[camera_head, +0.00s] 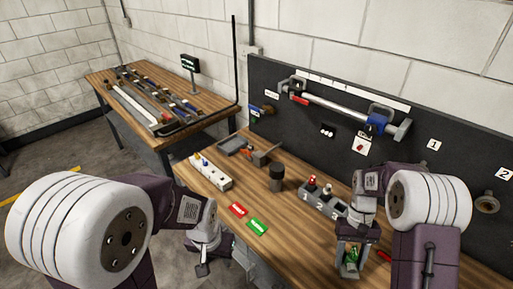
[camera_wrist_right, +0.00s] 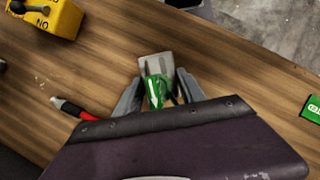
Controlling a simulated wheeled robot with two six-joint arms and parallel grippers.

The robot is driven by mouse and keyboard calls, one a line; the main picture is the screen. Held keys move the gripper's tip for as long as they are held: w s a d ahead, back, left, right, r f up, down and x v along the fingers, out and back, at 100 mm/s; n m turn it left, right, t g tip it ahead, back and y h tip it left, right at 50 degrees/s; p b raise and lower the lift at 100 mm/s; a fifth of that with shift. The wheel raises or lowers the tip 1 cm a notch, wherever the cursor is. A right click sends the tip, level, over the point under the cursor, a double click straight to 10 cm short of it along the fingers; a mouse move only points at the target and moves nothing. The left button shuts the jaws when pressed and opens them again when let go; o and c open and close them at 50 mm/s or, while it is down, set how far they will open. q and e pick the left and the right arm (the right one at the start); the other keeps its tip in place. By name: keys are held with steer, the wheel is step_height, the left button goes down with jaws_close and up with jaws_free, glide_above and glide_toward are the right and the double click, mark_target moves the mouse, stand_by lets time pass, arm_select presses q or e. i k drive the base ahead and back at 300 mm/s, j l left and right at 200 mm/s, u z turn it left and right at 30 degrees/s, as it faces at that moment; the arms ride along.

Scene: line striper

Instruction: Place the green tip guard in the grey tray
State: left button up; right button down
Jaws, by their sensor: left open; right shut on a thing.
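The green tip guard (camera_head: 352,254) is between the fingers of my right gripper (camera_head: 349,266), low over the right front part of the wooden bench. The green guard (camera_wrist_right: 155,91) also shows between the fingers in the right wrist view, with a pale grey piece (camera_wrist_right: 155,65) just beyond it; I cannot tell whether they are joined. The grey tray (camera_head: 232,144) lies toward the back left of the bench, well away from the right gripper. My left gripper (camera_head: 203,268) is open and empty, near the bench's front left edge.
A red card (camera_head: 238,209) and a green card (camera_head: 257,226) lie near the front edge. A dark round container (camera_head: 277,178) and a grey block with knobs (camera_head: 322,198) stand between the guard and the tray. A white strip (camera_head: 211,172) is left. A red-tipped tool (camera_wrist_right: 75,108) lies beside the right gripper.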

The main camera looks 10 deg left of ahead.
mark_target(233, 146)
steer(key=j+u, duration=0.25)
steer(key=j, duration=0.45)
steer(key=j+u, duration=0.25)
steer(key=j, duration=0.4)
steer(key=i+j+u, duration=0.2)
steer(key=i, duration=0.25)
steer(key=i+j+u, duration=0.2)
steer(key=i, duration=0.25)
steer(key=j, duration=0.1)
